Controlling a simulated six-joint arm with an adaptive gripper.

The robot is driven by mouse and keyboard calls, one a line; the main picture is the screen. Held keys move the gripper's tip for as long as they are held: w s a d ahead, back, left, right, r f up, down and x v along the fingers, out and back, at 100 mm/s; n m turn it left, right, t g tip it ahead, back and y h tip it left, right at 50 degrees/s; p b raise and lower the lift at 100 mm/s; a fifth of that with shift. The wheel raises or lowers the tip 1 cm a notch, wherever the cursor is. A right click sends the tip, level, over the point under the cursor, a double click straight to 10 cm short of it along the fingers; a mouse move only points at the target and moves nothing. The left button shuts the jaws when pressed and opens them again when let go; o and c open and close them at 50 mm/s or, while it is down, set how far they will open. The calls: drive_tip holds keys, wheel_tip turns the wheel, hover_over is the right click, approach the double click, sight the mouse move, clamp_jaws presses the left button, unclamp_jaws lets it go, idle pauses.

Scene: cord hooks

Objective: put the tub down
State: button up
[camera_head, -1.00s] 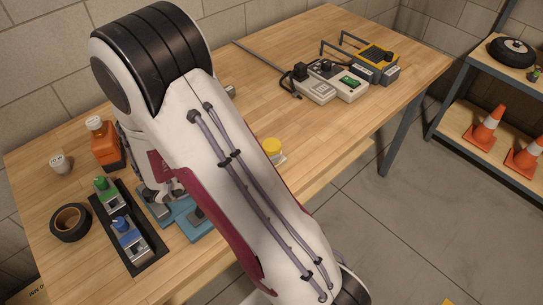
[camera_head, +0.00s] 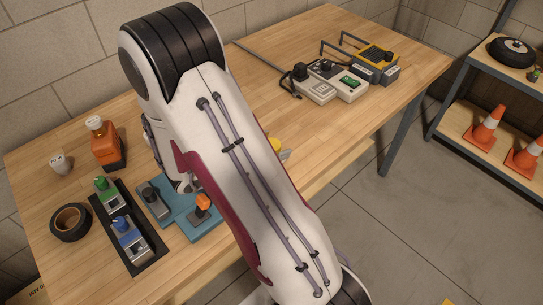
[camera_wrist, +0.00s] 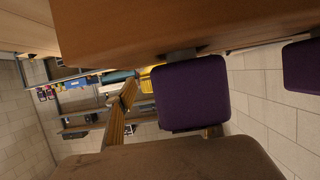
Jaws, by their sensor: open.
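A small tub with a yellow lid (camera_head: 276,145) stands on the workbench, mostly hidden behind my arm in the head view; only its right part shows. My gripper (camera_head: 184,185) is partly hidden by my arm, low over the blue tray (camera_head: 205,228). It is open, and I see nothing held in it. The tray has a grey piece (camera_head: 153,201) and an orange-topped piece (camera_head: 203,204) on it. The wrist view is tilted; I cannot make out the tub there.
A black tray (camera_head: 140,256) holds a green-topped piece (camera_head: 104,187) and a blue-topped piece (camera_head: 128,235). A tape roll (camera_head: 70,222), an orange bottle (camera_head: 105,145) and a white item (camera_head: 61,163) stand left. Corded devices (camera_head: 335,82) lie at the back right. The bench centre right is clear.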

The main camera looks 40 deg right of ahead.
idle(0.5)
drive_tip(key=c, duration=1.4)
drive_tip(key=shift+o, duration=0.2)
drive_tip(key=shift+r, duration=0.15)
drive_tip(key=shift+r, duration=4.85)
